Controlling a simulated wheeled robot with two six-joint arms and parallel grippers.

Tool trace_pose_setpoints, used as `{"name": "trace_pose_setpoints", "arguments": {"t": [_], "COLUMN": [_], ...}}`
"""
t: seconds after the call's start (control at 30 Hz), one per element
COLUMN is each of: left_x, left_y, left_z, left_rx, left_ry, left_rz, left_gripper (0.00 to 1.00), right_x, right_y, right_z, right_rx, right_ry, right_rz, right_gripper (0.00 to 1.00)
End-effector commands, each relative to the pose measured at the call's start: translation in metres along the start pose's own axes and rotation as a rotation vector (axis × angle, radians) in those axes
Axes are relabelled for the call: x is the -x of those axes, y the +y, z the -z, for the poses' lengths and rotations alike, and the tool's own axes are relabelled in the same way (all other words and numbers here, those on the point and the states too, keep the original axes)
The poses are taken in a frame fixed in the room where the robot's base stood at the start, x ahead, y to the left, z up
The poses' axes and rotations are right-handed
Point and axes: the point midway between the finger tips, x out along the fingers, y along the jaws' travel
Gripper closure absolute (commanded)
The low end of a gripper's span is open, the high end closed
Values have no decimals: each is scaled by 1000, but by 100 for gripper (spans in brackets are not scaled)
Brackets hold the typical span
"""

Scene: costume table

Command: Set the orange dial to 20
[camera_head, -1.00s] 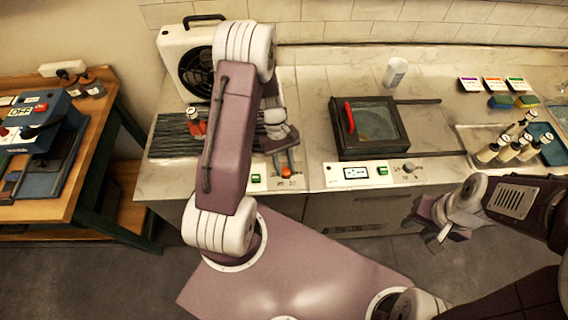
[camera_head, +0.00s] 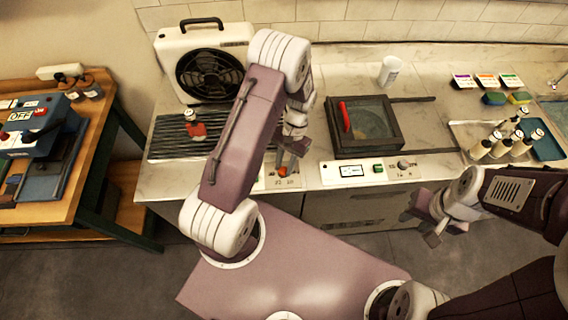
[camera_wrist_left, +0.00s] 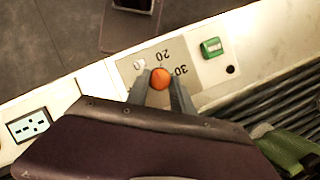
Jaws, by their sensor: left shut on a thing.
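The orange dial (camera_wrist_left: 160,78) sits on a grey plate (camera_wrist_left: 193,70) on the white front panel. The marks 20 and 30 show beside it in the wrist view; its pointer cannot be made out. In the head view the dial (camera_head: 283,171) is small, below my left gripper (camera_head: 287,160). My left gripper (camera_wrist_left: 161,90) is shut on the dial, one finger on each side. My right gripper (camera_head: 435,222) is empty in front of the counter, away from the dial, its fingers seeming apart.
A green switch (camera_wrist_left: 211,47) is on the same panel. A dark glass-topped box (camera_head: 370,128) and another control panel (camera_head: 335,174) are to the right.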

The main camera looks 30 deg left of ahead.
Motion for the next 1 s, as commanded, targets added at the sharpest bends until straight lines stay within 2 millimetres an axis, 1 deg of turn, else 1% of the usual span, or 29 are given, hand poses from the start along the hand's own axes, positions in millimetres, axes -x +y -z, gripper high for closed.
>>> {"name": "trace_pose_setpoints", "arguments": {"t": [0.2,0.5,0.7,1.0], "left_x": [1,0,0,0], "left_y": [2,3,4,4], "left_z": [-2,-3,-3,-3], "left_rx": [-190,-424,-540,-636], "left_ry": [-4,-5,-5,-5], "left_rz": [79,176,224,265], "left_gripper": [100,100,100,100], "right_x": [4,7,8,9], "right_y": [0,0,0,0], "right_z": [0,1,1,1], "right_rx": [0,0,0,0], "right_ry": [0,0,0,0], "right_rz": [0,0,0,0], "right_gripper": [64,64,64,64]}}
